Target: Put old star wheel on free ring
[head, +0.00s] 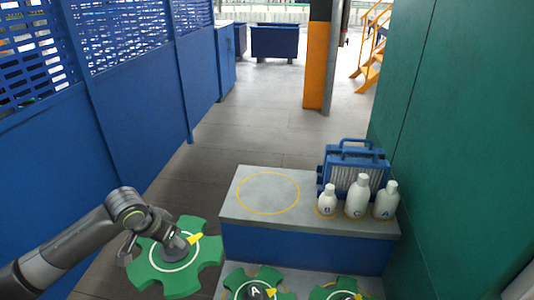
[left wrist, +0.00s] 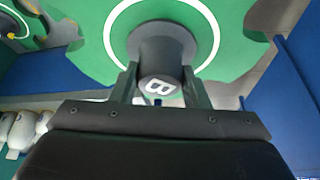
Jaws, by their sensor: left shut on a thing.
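My left gripper (head: 172,250) is shut on the dark hub of a green star wheel (head: 150,277) with a white circle and a yellow pointer. The wheel hangs left of the grey-topped bench, over the floor. In the left wrist view the wheel (left wrist: 240,45) fills the top, and its hub, marked B, sits between the fingers (left wrist: 160,88). An empty yellow ring (head: 268,213) lies on the upper bench top. Two more green star wheels lie on the lower step: one marked A (head: 238,280), and another (head: 318,293) cut by the frame's bottom edge.
White bottles marked B (head: 327,204), C (head: 357,200) and A (head: 386,205) stand at the upper bench's right, before a blue slatted device (head: 350,160). A blue panel wall (head: 130,120) stands left, a green wall (head: 450,120) right.

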